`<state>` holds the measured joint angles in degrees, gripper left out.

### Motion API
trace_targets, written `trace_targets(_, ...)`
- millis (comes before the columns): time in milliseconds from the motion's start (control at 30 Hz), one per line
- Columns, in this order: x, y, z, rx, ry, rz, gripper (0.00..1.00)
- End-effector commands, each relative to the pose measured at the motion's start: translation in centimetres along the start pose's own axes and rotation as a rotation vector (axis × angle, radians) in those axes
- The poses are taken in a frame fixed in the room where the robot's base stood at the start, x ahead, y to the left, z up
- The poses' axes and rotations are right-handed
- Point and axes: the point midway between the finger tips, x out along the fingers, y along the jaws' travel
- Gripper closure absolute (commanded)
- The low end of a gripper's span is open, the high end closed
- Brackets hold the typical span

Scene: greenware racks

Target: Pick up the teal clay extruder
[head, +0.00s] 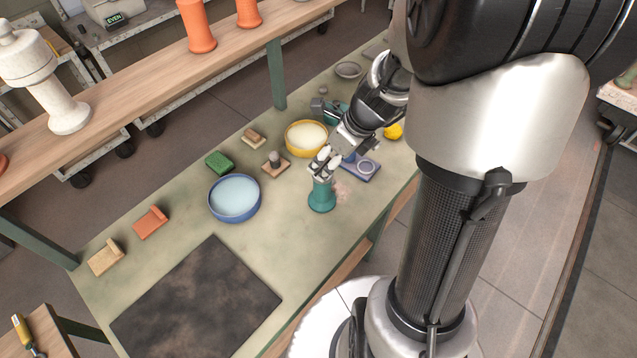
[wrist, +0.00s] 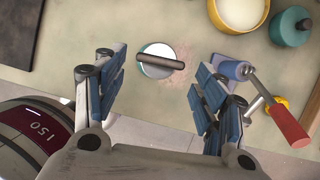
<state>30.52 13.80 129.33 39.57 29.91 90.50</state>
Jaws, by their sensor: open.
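The teal clay extruder (head: 321,197) stands upright on the worktable, near its front edge. In the wrist view it shows from above as a round pale top with a teal rim (wrist: 147,69) and a dark bar handle (wrist: 160,62) across it. My gripper (head: 325,166) is open just above the extruder and hides its top in the head view. In the wrist view the extruder lies between the two spread blue-padded fingers (wrist: 158,88), a little beyond their tips. I cannot tell the exact height gap.
Right of the extruder is a blue tool with a red handle (wrist: 287,125). Behind are a yellow bowl (head: 291,146) and a teal round vessel (wrist: 287,27). A blue bowl (head: 213,212) and a dark mat (head: 195,310) lie left. A shelf (head: 180,88) runs along the back.

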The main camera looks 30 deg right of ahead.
Motion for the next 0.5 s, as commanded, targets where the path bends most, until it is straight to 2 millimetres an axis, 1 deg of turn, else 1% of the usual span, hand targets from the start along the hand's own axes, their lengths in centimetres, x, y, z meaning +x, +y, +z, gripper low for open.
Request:
trace_targets(33,1.5,0.1,-0.2,-0.002,0.001,0.004,0.36)
trace_targets(100,2.5,0.1,-0.1,-0.002,0.001,0.002,0.36)
trace_targets(200,3.4,0.0,0.0,-0.003,0.0,0.001,0.36)
trace_targets(367,3.9,0.0,0.1,-0.003,-0.001,0.0,0.36)
trace_targets(467,4.8,0.0,0.1,-0.004,-0.001,0.0,0.36)
trace_targets(500,5.5,0.0,0.0,-0.004,0.0,0.001,0.36)
